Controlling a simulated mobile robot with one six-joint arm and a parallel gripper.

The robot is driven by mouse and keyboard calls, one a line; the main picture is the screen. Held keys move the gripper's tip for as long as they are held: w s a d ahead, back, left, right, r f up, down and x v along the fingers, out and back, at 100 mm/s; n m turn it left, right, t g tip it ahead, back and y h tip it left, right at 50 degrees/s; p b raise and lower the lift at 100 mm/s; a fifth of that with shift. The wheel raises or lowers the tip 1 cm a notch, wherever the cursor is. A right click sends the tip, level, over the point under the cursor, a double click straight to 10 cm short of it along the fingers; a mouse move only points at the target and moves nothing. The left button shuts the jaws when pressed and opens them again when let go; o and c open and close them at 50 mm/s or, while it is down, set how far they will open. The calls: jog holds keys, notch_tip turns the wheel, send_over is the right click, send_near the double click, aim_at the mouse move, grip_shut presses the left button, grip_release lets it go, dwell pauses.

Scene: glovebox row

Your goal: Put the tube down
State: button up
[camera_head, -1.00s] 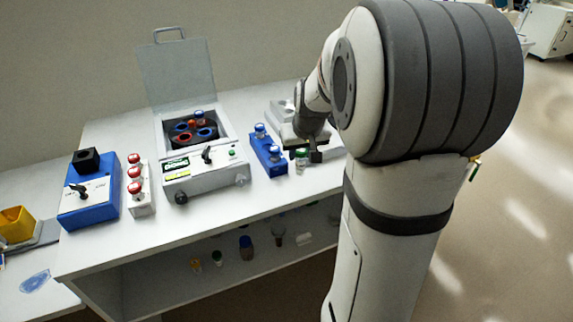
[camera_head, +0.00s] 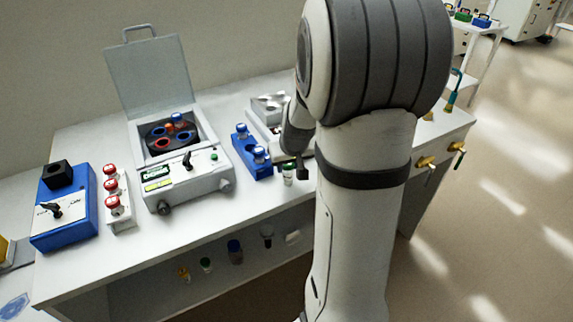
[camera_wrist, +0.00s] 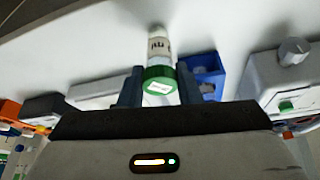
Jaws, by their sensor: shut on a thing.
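A small clear tube with a green cap (camera_head: 289,170) shows near the front edge of the white bench, just right of the blue rack (camera_head: 247,165). My gripper (camera_wrist: 158,82) is shut on the tube, with one finger on each side of its green cap. The tube's pale body (camera_wrist: 158,44) with dark marks extends beyond the fingers in the wrist view. I cannot tell whether its bottom touches the bench. In the head view my arm hides most of the gripper. The blue rack holds blue-capped tubes and also shows beside the right finger in the wrist view (camera_wrist: 208,70).
An open-lidded centrifuge (camera_head: 185,181) stands left of the rack, with a blue-capped tube in its rotor. Further left are a white strip with red-topped pieces (camera_head: 119,214) and a blue mixer (camera_head: 79,222). A grey-white device (camera_head: 270,104) sits behind my gripper. Bare bench lies in front of the rack.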

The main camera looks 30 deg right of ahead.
jog(key=shift+s, duration=0.1)
jog(key=shift+f, duration=0.2)
jog(key=o, duration=0.9)
jog(key=shift+o, duration=0.2)
jog(key=shift+r, duration=0.1)
jog(key=shift+r, duration=0.25)
jog(key=d+v, duration=0.1)
jog(key=v, duration=1)
jog(key=s+a+f+n+g, duration=0.1)
jog(key=s+a+n, duration=0.1)
jog(key=s+a, duration=1.2)
jog(key=shift+s+a+g+y, duration=0.35)
jog(key=shift+s+g+y, duration=0.05)
jog(key=shift+s, duration=0.15)
